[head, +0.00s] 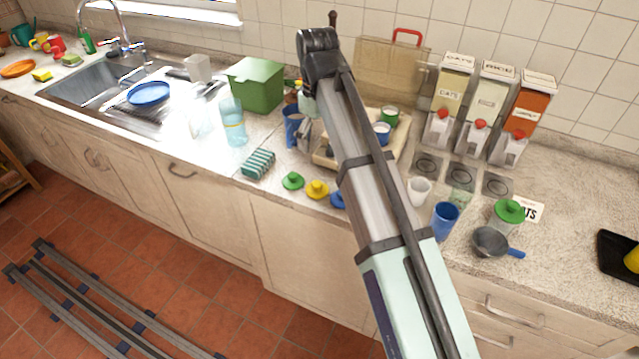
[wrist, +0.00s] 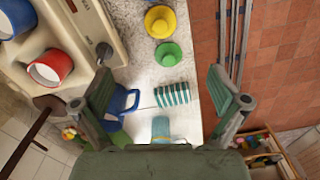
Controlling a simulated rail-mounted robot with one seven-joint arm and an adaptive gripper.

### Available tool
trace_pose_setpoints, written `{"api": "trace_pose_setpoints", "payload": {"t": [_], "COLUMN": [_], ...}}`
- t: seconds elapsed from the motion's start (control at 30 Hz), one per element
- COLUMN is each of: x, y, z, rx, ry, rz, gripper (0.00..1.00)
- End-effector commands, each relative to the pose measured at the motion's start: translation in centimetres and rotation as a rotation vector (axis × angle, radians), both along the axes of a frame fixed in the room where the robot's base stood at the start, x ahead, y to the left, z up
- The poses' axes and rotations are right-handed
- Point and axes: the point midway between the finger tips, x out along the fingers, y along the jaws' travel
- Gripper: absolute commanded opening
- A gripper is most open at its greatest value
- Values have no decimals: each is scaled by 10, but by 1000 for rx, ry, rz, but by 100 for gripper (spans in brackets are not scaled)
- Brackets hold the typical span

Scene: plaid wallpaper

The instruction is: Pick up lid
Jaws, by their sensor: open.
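A green lid (head: 293,181) lies near the counter's front edge, beside a yellow lid (head: 317,189). A blue lid (head: 337,200) is partly hidden behind my arm. Another green lid (head: 509,211) tops a clear jar at the right. In the wrist view, the green lid (wrist: 168,54) and yellow lid (wrist: 160,21) lie above the gap between my fingers. My gripper (wrist: 160,80) is open and empty, with its fingers spread above the counter. In the head view my arm reaches over the counter, and I cannot make out the fingers clearly.
A striped sponge (head: 258,163) lies left of the lids; it also shows between my fingers (wrist: 171,94). A blue jug (head: 293,127), green bin (head: 256,85) and wooden tray (head: 327,158) stand behind. Dispensers (head: 492,110) line the wall. The counter edge is close to the lids.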

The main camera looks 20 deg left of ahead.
Motion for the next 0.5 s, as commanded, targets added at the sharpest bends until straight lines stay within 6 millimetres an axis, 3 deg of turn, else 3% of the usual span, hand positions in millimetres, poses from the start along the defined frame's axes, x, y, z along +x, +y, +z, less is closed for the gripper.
{"api": "trace_pose_setpoints", "payload": {"t": [0.5], "x": [-2], "y": [-1], "z": [-83], "rx": [-2], "ry": [4], "rz": [1], "gripper": [97]}}
